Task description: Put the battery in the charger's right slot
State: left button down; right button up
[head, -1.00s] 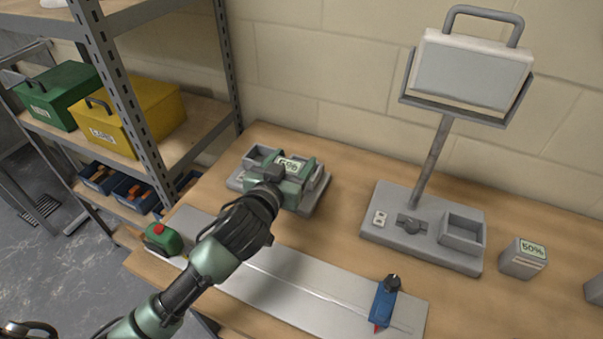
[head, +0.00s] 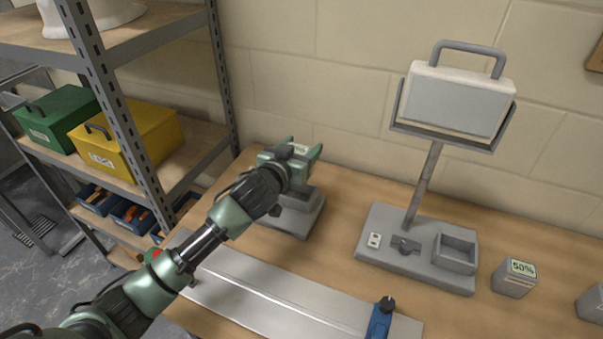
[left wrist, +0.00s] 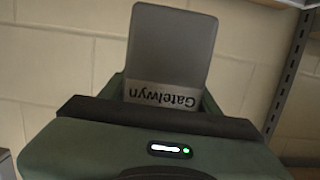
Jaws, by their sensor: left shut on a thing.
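My left gripper (head: 302,150) is shut on a grey battery, held raised over the back of the bench. In the left wrist view the battery (left wrist: 172,45) stands out between the jaws, with an upside-down "Gatelwyn" label. In the head view only a sliver of it shows between the fingers. The grey charger (head: 302,220) sits on the bench below the gripper. My gripper and wrist hide most of it, so I cannot see its slots or what is in them. My right gripper is not in view.
A lamp base (head: 385,262) with an empty square bay stands to the right. A grey block reading 50% (head: 515,280) and another block (head: 592,303) lie further right. A metal rail (head: 270,292) with a blue clamp (head: 380,320) runs along the front. Shelving (head: 105,100) stands left.

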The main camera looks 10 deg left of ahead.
pick_arm(q)
notch_tip(320, 180, down, 8)
jog(key=shift+f, duration=0.3)
jog(key=shift+f, duration=0.15)
jog(key=shift+c, duration=1.9)
grip_release()
jog(key=shift+s, duration=0.15)
